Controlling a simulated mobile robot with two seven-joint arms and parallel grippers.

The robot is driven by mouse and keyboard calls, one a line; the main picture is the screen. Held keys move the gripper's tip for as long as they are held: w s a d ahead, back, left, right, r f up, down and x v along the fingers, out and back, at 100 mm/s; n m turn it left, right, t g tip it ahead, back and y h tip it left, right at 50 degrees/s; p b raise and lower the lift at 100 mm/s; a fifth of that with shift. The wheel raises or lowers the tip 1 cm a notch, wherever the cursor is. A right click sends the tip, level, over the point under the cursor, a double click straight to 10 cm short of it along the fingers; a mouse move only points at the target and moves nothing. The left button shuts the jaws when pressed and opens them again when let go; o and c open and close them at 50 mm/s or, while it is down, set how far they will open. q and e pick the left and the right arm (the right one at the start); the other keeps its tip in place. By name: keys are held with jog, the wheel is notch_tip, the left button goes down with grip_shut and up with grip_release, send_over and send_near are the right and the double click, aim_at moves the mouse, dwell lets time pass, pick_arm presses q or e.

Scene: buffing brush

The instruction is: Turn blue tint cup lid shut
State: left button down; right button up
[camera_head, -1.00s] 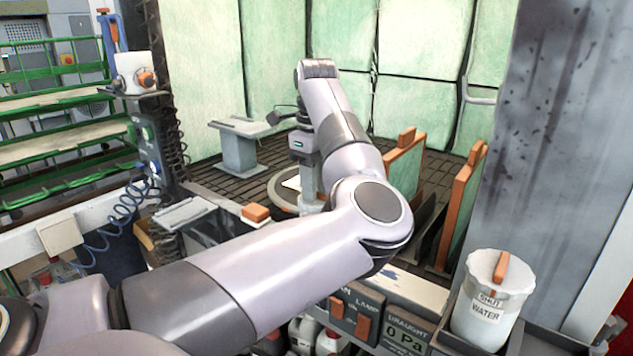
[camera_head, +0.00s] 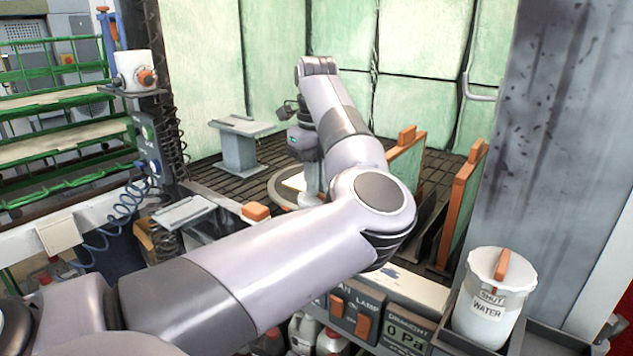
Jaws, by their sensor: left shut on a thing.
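My left gripper (camera_head: 313,182) points down over the round turntable (camera_head: 279,201) inside the booth, beyond my left forearm. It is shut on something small. My own arm and the low angle hide what is between the fingers, so I cannot make it out. I cannot pick out a blue tint cup or its lid anywhere in this view. A pale flat piece (camera_head: 294,182) lies on the turntable just left of the gripper. My right gripper is not in view.
Framed panels (camera_head: 462,205) stand in the booth right of my arm. A grey stand (camera_head: 239,148) is at the left. An orange block (camera_head: 256,211) lies on the front ledge. A white WATER pot (camera_head: 488,305) with an orange-handled lid sits at lower right.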

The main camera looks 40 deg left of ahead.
pick_arm(q)
jog(key=m, duration=0.3)
jog(key=shift+m+b, duration=0.3)
jog(key=shift+m, duration=0.1)
jog(key=m, duration=0.3)
jog(key=shift+m+b, duration=0.3)
jog(key=shift+b, duration=0.05)
jog(key=m+b, duration=0.1)
jog(key=m, duration=0.5)
jog(key=shift+m, duration=0.3)
jog(key=c, duration=1.2)
grip_release()
jog(key=shift+r, duration=0.1)
notch_tip(320, 180, up, 7)
